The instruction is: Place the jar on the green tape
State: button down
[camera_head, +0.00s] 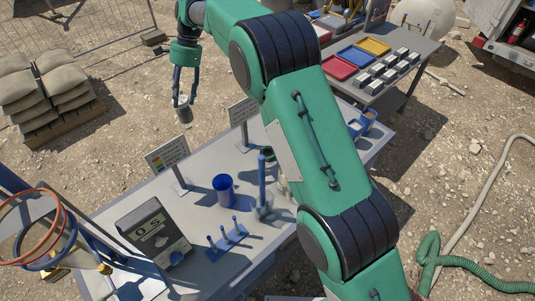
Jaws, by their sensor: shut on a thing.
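My gripper (181,99) hangs in the upper left, fingers pointing down. It is shut on a small grey-white jar (185,114). The jar appears beyond the far edge of the near table (140,205); its height is hard to judge. A dark green ring, probably the green tape (269,155), sits on the table beside my arm, to the right of and lower in the picture than the jar. My arm may hide part of it.
On the table stand a blue cup (223,190), a tall blue post (262,185), a blue peg rack (228,240), a display box (153,232) and two sign boards (168,156). Hoops (70,225) stand at left. Sandbags (40,88) lie behind. A second table (405,85) holds coloured trays.

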jog(key=w+d+m+t+y+b, duration=0.1)
jog(key=w+d+m+b, duration=0.3)
jog(key=d, duration=1.2)
jog(key=w+d+b, duration=0.3)
jog(key=w+d, duration=0.3)
jog(key=d, duration=0.9)
notch_tip(320, 180, down, 20)
jog(key=shift+s+r+p, duration=0.15)
jog(key=shift+p, duration=0.15)
notch_tip(320, 180, down, 6)
jog(key=shift+b, duration=0.4)
jog(key=shift+f+b, duration=0.3)
jog(key=shift+f, duration=1.7)
